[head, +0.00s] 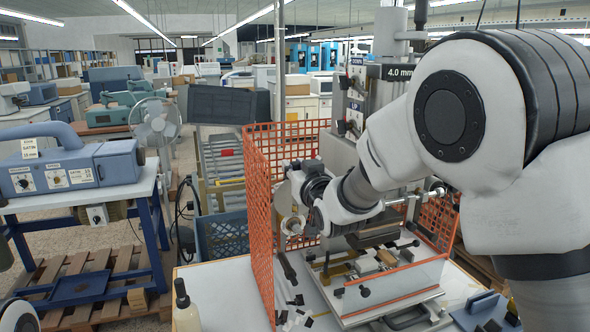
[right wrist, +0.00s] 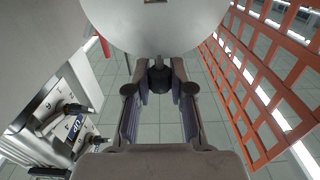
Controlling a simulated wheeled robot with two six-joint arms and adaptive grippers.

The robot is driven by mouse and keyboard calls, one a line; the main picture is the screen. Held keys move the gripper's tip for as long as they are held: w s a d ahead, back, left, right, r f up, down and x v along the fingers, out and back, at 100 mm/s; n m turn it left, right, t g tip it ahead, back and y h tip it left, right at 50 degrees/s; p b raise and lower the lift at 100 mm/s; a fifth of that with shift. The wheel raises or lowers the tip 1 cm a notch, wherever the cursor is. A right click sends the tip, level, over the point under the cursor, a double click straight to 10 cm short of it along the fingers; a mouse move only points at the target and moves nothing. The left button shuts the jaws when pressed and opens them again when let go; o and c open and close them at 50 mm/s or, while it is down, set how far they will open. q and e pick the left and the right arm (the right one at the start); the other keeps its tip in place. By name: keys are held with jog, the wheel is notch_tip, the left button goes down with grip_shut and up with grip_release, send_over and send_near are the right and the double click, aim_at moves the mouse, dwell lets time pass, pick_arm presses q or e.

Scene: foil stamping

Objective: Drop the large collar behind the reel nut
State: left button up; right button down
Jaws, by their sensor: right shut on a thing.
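My right gripper (head: 299,214) is near the orange mesh guard, left of the stamping press (head: 352,105). The collar is held in the air. I cannot pick out the reel nut; my right arm covers much of the press. My left gripper is not in view.
The orange mesh guard (head: 262,215) stands close to the gripper; it also shows at the right of the right wrist view (right wrist: 255,85). A blue crate (head: 222,236) stands behind.

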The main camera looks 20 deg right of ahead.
dwell(0.9)
jog(key=shift+f+b, duration=3.4)
jog(key=shift+f, duration=0.2)
jog(key=c, duration=0.9)
grip_release()
jog(key=shift+c, duration=0.2)
jog(key=shift+s, duration=0.1)
jog(key=s, duration=1.2)
jog(key=shift+d, duration=0.25)
